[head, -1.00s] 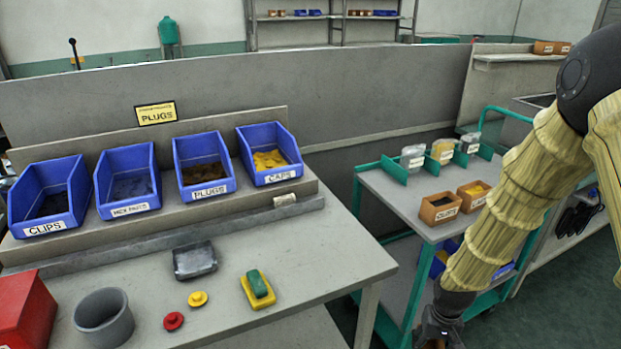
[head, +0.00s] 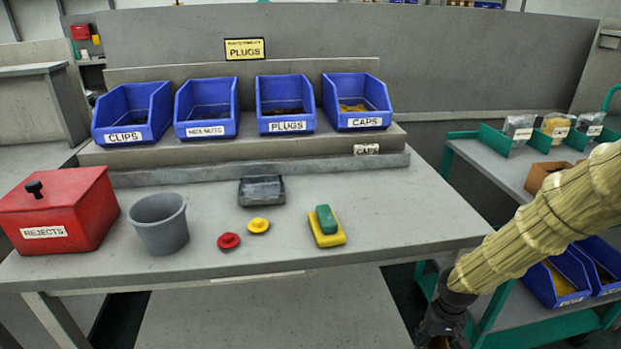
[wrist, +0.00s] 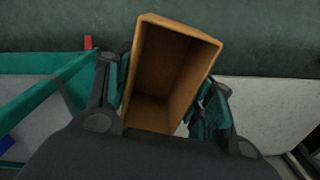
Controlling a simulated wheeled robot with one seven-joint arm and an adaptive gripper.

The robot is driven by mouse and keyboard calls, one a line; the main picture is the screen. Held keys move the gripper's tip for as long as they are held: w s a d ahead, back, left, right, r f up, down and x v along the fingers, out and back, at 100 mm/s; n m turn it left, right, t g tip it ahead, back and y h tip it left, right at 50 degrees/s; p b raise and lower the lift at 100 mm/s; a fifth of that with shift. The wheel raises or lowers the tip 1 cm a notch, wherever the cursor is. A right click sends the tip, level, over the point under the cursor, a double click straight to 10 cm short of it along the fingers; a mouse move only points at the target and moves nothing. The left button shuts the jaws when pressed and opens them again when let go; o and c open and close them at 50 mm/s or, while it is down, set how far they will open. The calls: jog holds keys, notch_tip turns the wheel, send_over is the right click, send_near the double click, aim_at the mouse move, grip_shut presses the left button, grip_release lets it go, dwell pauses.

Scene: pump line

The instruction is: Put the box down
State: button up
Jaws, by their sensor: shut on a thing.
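The box (wrist: 178,65) is orange-brown, open-topped and looks empty inside. It fills the middle of the wrist view, tilted in the picture. My gripper (wrist: 165,95) is shut on it, with a dark finger against each side. In the head view my gripper (head: 440,336) is at the bottom edge, low beside the bench's front right corner. The box is mostly cut off or hidden there. In the wrist view a floor-like dark green surface shows behind the box.
The grey bench (head: 400,220) carries a red rejects bin (head: 65,210), a grey cup (head: 160,225), a red knob (head: 228,241), a yellow knob (head: 258,226), a dark tray (head: 261,190) and a yellow-green block (head: 326,228). Its front right is clear. A green cart (head: 470,150) stands right.

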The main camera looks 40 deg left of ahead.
jog(key=a+f+n+b, duration=0.3)
jog(key=a+f+b, duration=1.4)
jog(key=f+b, duration=0.25)
jog(key=w+a+b, duration=0.1)
jog(key=a+b, duration=0.2)
jog(key=a, duration=0.2)
jog(key=w+a+f+b, duration=0.1)
jog(key=w+a+b, duration=0.1)
jog(key=a+b, duration=0.1)
jog(key=w+a+b, duration=0.2)
jog(key=a+b, duration=0.1)
jog(key=a, duration=0.3)
jog(key=shift+w+a+f+b, duration=0.2)
jog(key=shift+a+f+b, duration=0.1)
jog(key=shift+f+b, duration=0.1)
jog(key=shift+w+a+r+b, duration=0.1)
jog(key=shift+w+a+b, duration=0.2)
jog(key=shift+a, duration=0.3)
notch_tip(320, 180, down, 4)
jog(key=b, duration=0.3)
jog(key=shift+s+r, duration=0.1)
jog(key=shift+r, duration=0.1)
jog(key=o, duration=0.5)
jog(key=shift+c, duration=0.2)
jog(key=o, duration=0.4)
